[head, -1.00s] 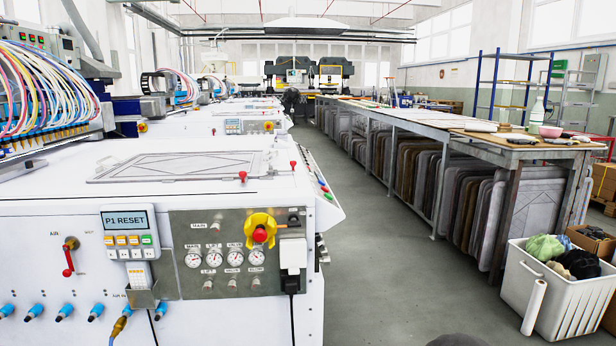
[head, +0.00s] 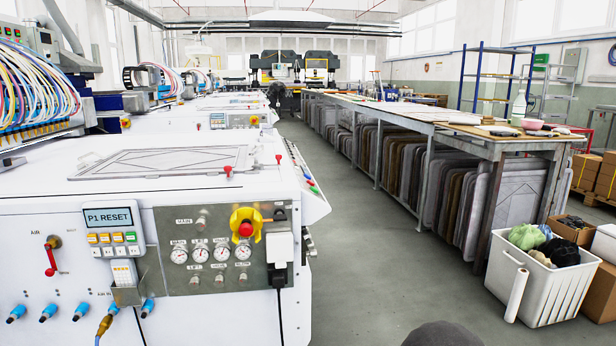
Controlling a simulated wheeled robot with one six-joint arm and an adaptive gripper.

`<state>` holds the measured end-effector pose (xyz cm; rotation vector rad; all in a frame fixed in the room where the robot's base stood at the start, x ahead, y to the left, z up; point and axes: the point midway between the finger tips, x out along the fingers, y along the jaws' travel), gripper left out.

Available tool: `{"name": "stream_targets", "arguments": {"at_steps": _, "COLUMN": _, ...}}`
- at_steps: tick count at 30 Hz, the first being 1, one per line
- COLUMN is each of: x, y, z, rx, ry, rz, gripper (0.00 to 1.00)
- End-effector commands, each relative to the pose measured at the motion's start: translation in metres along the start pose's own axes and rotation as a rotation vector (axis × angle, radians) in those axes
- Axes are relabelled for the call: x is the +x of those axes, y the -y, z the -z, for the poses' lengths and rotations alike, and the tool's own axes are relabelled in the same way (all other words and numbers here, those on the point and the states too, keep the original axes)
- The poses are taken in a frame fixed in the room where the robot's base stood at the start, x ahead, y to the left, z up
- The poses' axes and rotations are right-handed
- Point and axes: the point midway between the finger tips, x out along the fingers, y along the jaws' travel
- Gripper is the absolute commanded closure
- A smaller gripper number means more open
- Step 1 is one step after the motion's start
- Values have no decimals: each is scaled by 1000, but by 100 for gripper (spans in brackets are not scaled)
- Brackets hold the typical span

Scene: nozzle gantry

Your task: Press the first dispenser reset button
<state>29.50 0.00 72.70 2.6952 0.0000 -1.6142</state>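A white control box (head: 113,231) with a screen reading "P1 RESET" is mounted on the front of the nearest white machine (head: 80,270), at the left. Below its screen is a row of orange and green buttons (head: 111,237), with a row of pale buttons under it. Which of these is the reset button I cannot tell. To the right, a grey gauge panel (head: 222,250) carries a red stop knob (head: 246,229) on a yellow collar. My gripper is not in view.
A grey floor aisle (head: 375,270) runs clear between the machines and a long workbench (head: 470,134) with panels stored beneath. A white bin (head: 540,285) with cloths and cardboard boxes stand at the right. A dark rounded shape (head: 442,335) shows at the bottom edge.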

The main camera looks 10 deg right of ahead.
Motion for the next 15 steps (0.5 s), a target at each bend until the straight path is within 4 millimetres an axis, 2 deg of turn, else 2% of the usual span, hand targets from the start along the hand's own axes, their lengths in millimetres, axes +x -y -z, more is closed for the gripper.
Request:
{"name": "stream_targets", "arguments": {"at_steps": 1, "x": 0, "y": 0, "z": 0, "rx": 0, "ry": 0, "rz": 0, "gripper": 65}}
{"name": "stream_targets", "arguments": {"at_steps": 5, "x": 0, "y": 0, "z": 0, "rx": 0, "ry": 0, "rz": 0, "gripper": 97}}
{"name": "stream_targets", "arguments": {"at_steps": 6, "x": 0, "y": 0, "z": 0, "rx": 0, "ry": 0, "rz": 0, "gripper": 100}}
{"name": "stream_targets", "arguments": {"at_steps": 15, "x": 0, "y": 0, "z": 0, "rx": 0, "ry": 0, "rz": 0, "gripper": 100}}
